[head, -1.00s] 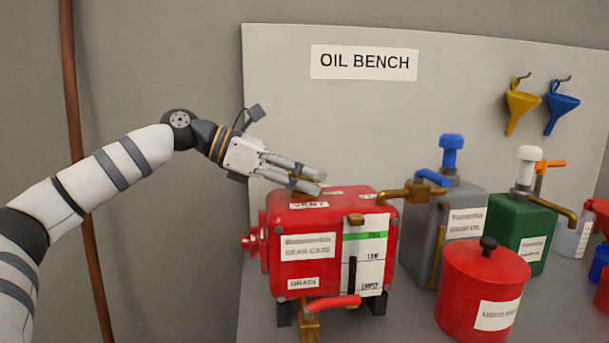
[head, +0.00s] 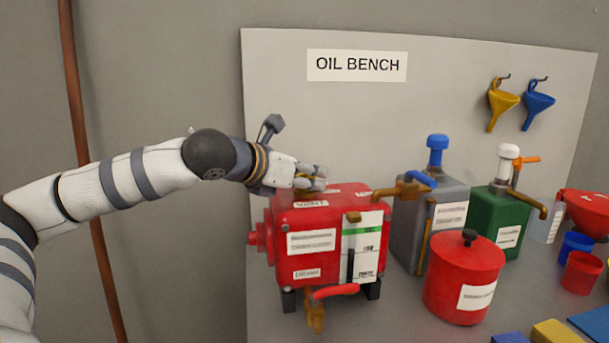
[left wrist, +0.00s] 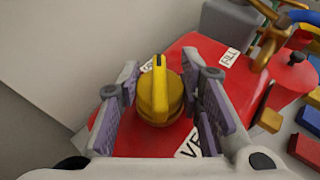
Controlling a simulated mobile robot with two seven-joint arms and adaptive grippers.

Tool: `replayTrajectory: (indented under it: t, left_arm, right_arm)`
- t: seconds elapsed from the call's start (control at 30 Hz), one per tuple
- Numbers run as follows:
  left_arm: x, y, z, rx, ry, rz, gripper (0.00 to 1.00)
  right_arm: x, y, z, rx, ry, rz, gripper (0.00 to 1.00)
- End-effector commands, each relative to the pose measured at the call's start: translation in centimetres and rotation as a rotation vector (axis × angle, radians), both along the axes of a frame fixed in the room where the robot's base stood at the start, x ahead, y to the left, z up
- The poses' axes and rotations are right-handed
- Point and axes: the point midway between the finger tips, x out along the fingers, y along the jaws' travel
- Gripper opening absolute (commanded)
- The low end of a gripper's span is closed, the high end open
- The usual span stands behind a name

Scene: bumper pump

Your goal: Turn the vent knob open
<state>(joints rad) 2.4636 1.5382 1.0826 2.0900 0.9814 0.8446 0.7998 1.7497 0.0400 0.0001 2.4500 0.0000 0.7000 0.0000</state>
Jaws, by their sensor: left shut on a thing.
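The yellow vent knob (left wrist: 158,97) stands on top of the red gear case (head: 300,243), behind the white VENT label (head: 311,203). In the left wrist view a raised yellow ridge runs along the knob's top, pointing roughly up the picture. My left gripper (left wrist: 158,82) has its fingers on both sides of the knob and is shut on it. In the head view the left gripper (head: 311,178) is low over the case top, and its fingers hide much of the knob. My right gripper is not in view.
A grey can (head: 412,225) with a blue pump top and a brass spout reaching toward the case stands to the right. A red lidded pot (head: 450,290) is in front of it. A green can (head: 485,222) stands farther right. A red-handled drain tap (head: 335,291) sticks out in front.

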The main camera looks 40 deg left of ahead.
Motion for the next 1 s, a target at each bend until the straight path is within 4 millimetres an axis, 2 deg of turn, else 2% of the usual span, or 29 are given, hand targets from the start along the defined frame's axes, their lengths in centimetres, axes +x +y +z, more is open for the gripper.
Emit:
replayTrajectory:
  t: [0.4, 0.93, 0.97, 1.0]
  left_arm:
    - [0.01, 0.03, -0.09, 0.001, 0.003, 0.171, 0.05]
    - [0.00, 0.11, -0.24, -0.001, 0.007, 0.196, 0.05]
    - [0.00, 0.11, -0.24, -0.001, 0.007, 0.196, 0.35]
    - [-0.01, 0.11, -0.25, -0.001, 0.007, 0.196, 0.44]
  right_arm:
    - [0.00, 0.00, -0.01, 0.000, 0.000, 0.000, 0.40]
    - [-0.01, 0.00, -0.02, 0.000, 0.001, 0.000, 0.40]
    - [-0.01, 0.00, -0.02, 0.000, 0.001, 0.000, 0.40]
    - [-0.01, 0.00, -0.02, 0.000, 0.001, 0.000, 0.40]
